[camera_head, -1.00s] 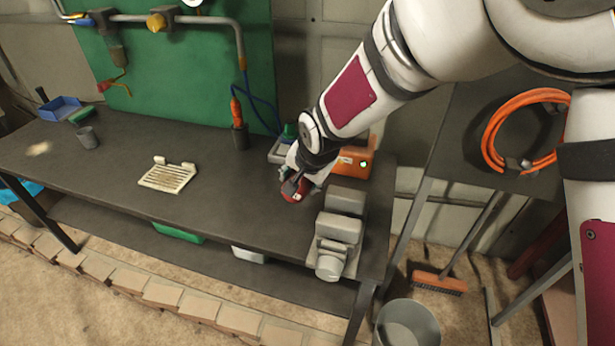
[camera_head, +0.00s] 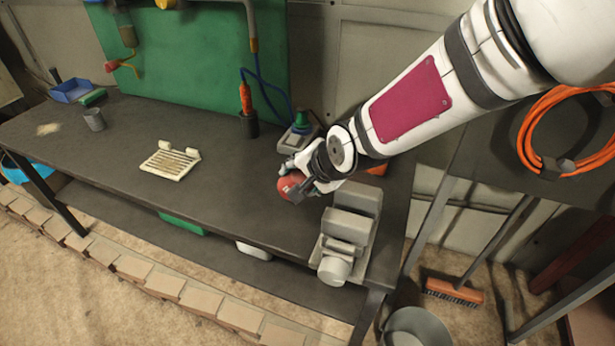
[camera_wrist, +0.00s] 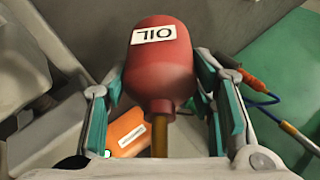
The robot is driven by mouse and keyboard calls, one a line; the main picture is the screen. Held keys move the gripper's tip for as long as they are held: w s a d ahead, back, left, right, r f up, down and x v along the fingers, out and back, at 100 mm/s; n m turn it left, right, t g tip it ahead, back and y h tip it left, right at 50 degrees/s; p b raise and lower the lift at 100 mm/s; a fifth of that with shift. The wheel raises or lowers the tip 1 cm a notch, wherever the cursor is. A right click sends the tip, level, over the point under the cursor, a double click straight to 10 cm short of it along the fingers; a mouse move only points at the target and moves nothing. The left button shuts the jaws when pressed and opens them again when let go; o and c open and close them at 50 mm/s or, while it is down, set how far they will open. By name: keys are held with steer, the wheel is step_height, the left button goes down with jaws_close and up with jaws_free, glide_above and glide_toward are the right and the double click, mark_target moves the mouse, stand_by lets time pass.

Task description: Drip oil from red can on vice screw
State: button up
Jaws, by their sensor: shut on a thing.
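The red oil can (camera_head: 290,187) is held in my gripper (camera_head: 298,180), over the bench just behind and left of the vice. In the wrist view the can (camera_wrist: 158,70) has a white OIL label and a brass spout (camera_wrist: 159,135) pointing to the bottom of the picture. The fingers of my gripper (camera_wrist: 162,92) are on both sides of the can. The grey vice (camera_head: 345,232) stands at the bench's right front; its screw end (camera_head: 334,268) faces the front edge. Part of it shows at the left of the wrist view. The can is apart from the screw end.
An orange box (camera_wrist: 128,132) lies behind the can, mostly hidden by my arm in the head view. A green-topped item (camera_head: 301,124) and a dark holder (camera_head: 249,124) stand at the back. A cream slatted tray (camera_head: 170,162) lies left. The bench between is clear.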

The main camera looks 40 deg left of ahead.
steer(key=shift+a+f+y+b, duration=0.2)
steer(key=shift+f+y+b, duration=0.3)
steer(key=shift+b, duration=0.25)
steer(key=shift+a+f+y+b, duration=0.15)
steer(key=shift+f+y+b, duration=0.25)
steer(key=shift+f+b, duration=0.95)
steer(key=shift+m, duration=0.3)
steer(key=shift+s+a+r+m+y, duration=0.1)
steer(key=shift+r+m+y, duration=0.05)
steer(key=shift+r+y, duration=0.6)
steer(key=shift+s+a+r+m+y, duration=0.1)
steer(key=shift+r+m+y, duration=0.05)
steer(key=shift+r+y, duration=0.55)
steer(key=shift+a+r+h+p, duration=0.1)
steer(key=shift+h+p, duration=0.15)
steer(key=shift+p, duration=1.15)
steer(key=shift+p, duration=0.75)
